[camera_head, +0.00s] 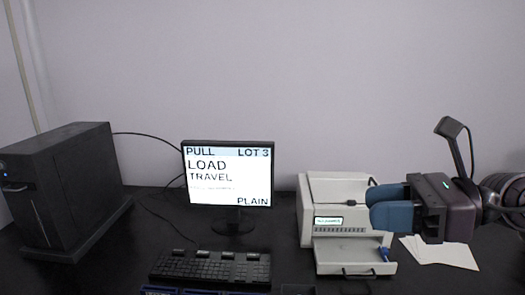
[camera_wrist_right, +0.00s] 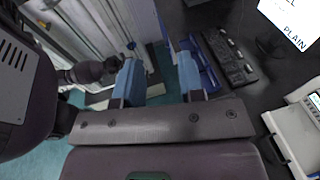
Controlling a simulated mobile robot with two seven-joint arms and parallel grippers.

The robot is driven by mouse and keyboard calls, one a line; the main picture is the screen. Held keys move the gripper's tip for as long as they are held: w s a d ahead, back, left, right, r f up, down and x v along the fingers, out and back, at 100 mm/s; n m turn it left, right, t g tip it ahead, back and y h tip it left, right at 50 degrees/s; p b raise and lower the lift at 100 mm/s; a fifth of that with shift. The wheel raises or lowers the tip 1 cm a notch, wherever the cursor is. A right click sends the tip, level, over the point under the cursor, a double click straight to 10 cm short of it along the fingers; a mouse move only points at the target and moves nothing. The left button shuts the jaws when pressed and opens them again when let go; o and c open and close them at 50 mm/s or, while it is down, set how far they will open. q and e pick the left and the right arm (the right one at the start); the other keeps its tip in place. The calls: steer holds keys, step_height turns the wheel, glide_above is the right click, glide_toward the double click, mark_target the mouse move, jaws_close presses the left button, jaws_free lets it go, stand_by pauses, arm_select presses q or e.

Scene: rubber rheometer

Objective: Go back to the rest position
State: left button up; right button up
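My right gripper (camera_head: 372,207) comes in from the right in the head view, above the right side of the white rheometer (camera_head: 308,212). Its two blue fingers point left and hide part of the machine. In the right wrist view the same gripper (camera_wrist_right: 160,72) has its blue fingers well apart with nothing held between them. My left gripper does not show in the head view. A dark rounded part at the left of the wrist view cannot be identified surely.
A monitor (camera_head: 228,178) reads "PULL LOT 3". A keyboard (camera_head: 210,268) lies before it, a black computer tower (camera_head: 75,185) at left. The rheometer's front tray (camera_head: 345,257) sticks out, with a small blue thing at its right. White sheets (camera_head: 442,252) lie right of it.

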steer(key=w+d+f+n+t+h, duration=0.1)
steer(key=d+f+n+t+h, duration=0.7)
steer(key=n, duration=0.8)
steer(key=w+d+f+n+t+h, duration=0.1)
steer(key=d+f+n+t+h, duration=0.7)
steer(key=n, duration=0.8)
steer(key=s+f+m+g+h, duration=0.3)
steer(key=s+f+m+g, duration=0.4)
steer(key=f, duration=0.4)
steer(key=s+a+f+m+g+y, duration=0.3)
steer(key=s+a+f+m+g, duration=0.15)
steer(key=s+f+g, duration=0.6)
arm_select(q)
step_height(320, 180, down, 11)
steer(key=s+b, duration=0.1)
steer(key=b, duration=0.9)
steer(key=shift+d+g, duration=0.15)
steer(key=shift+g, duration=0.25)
arm_select(e)
steer(key=w+f+n+t, duration=0.1)
steer(key=f+t, duration=0.3)
steer(key=f, duration=0.6)
steer(key=w+f+n+t, duration=0.1)
steer(key=w+f+t, duration=0.2)
steer(key=f, duration=0.8)
steer(key=shift+w+a+f+t, duration=0.35)
steer(key=shift+a+t, duration=0.1)
steer(key=shift+t, duration=0.4)
